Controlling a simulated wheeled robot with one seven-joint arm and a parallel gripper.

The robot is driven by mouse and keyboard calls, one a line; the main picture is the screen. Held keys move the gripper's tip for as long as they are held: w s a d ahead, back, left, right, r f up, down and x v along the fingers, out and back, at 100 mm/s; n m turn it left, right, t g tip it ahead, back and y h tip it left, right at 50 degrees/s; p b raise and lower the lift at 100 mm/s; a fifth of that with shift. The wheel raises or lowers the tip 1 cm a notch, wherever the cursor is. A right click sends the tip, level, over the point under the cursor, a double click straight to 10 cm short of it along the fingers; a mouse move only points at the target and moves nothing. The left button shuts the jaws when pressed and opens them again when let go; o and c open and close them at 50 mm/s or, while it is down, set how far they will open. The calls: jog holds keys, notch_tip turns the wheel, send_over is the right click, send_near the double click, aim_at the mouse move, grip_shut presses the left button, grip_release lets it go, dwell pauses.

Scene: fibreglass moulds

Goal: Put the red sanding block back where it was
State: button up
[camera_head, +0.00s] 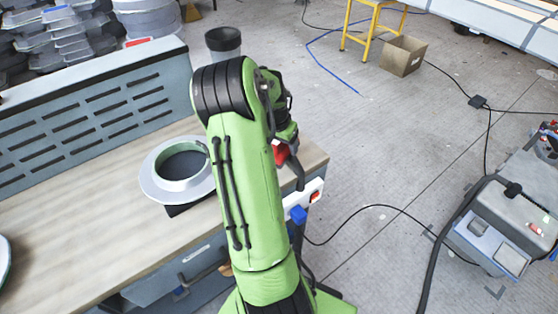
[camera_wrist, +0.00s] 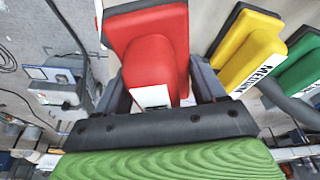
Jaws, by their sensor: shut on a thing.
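The red sanding block (camera_wrist: 152,58) has a rounded grip and a wider base, with a white label patch near my gripper. My gripper (camera_wrist: 162,82) is shut on it, with one dark finger on each side of the grip. In the head view a bit of red (camera_head: 281,154) shows beside my green arm, over the bench's right end; my arm hides most of that area. I cannot tell whether the block touches the bench.
A yellow block (camera_wrist: 248,52) marked "MEDIUM" and a green block (camera_wrist: 302,68) stand to the right in the wrist view. A pale ring-shaped part (camera_head: 155,190) lies on the wooden bench (camera_head: 90,235). A white socket strip (camera_head: 308,196) with a blue plug is at the bench edge.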

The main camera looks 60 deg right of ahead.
aim_at(283, 155)
notch_tip(283, 155, down, 5)
jog(key=shift+f, duration=0.1)
jog(key=shift+b, duration=0.35)
jog(key=o, duration=1.1)
